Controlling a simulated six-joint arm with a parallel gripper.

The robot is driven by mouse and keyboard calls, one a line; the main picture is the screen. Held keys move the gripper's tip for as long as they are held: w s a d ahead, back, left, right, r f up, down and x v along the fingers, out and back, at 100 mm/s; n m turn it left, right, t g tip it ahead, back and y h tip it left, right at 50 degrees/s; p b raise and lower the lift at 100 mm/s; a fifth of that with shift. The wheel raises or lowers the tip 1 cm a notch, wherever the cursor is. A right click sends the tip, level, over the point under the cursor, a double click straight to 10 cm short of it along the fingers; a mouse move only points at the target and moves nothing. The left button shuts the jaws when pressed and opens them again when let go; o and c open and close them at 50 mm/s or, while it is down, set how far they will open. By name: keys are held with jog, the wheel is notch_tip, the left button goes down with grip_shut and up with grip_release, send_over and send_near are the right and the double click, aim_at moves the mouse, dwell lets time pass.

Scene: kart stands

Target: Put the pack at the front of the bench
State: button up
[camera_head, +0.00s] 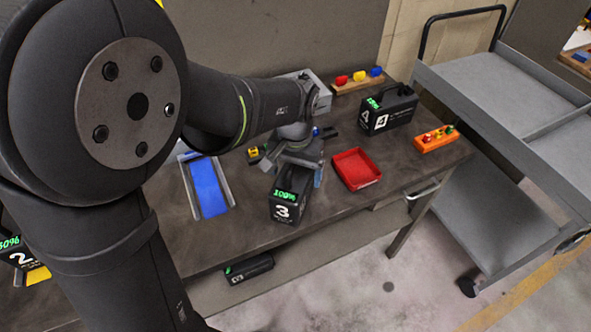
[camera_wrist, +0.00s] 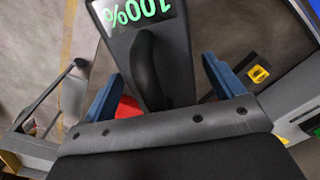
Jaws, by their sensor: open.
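Black pack 3 (camera_head: 285,207), with a green 100% display, stands upright near the front edge of the bench (camera_head: 335,205). It appears to rest on the bench top. My gripper (camera_head: 297,168) is over its rear part. In the wrist view, the blue fingers of my gripper (camera_wrist: 157,82) are apart on either side of the pack's dark handle (camera_wrist: 147,68), with gaps showing. The display of pack 3 (camera_wrist: 140,10) is at the top of that view. My wrist hides part of the handle in the head view.
A blue tray (camera_head: 208,188) lies left of pack 3 and a red bin (camera_head: 356,169) right of it. Another pack (camera_head: 248,269) lies below the bench top. A grey cart (camera_head: 490,100) stands right.

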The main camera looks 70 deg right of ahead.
notch_tip(320, 180, up, 12)
jog(key=shift+r, duration=0.15)
dwell(0.3)
notch_tip(320, 180, down, 12)
jog(key=shift+f, duration=0.15)
notch_tip(320, 180, up, 2)
jog(key=shift+r, duration=0.8)
